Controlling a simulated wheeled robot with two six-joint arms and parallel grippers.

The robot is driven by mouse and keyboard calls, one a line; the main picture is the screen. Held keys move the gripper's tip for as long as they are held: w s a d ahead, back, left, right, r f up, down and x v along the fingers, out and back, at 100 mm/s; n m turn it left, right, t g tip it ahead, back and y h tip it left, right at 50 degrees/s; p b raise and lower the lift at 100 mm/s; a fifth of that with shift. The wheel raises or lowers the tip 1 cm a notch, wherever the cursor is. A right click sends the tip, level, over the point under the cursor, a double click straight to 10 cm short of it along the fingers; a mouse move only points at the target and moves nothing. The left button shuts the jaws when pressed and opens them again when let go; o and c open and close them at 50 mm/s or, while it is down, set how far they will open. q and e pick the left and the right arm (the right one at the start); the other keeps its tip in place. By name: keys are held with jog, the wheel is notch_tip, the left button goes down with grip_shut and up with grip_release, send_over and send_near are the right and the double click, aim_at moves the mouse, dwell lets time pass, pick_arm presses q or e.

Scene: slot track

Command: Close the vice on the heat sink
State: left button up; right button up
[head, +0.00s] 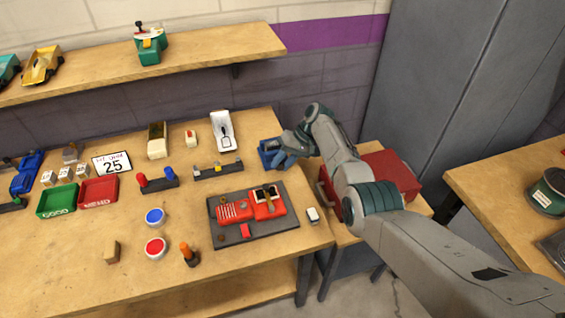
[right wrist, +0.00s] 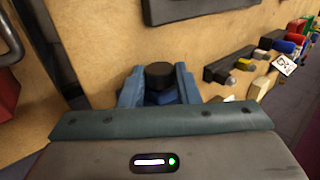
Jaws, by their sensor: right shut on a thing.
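A blue block-like body, which looks like the vice (head: 267,153), stands at the back right of the bench, partly covered by my right gripper (head: 284,156). In the right wrist view, my right gripper (right wrist: 159,88) has its two blue fingers on either side of a dark round knob (right wrist: 159,72). It is shut on this knob. A bit of blue body (right wrist: 163,97) shows between the fingers. I cannot make out the heat sink or the vice jaws; the gripper covers that area. My left gripper is not in view.
A white tray (head: 213,124) and a dark rail (head: 218,171) stand left of the gripper. A dark mat (head: 270,231) with red parts lies in front. A red box (head: 401,169) stands to the right under my arm.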

jog(key=o, duration=1)
jog(key=shift+c, duration=0.2)
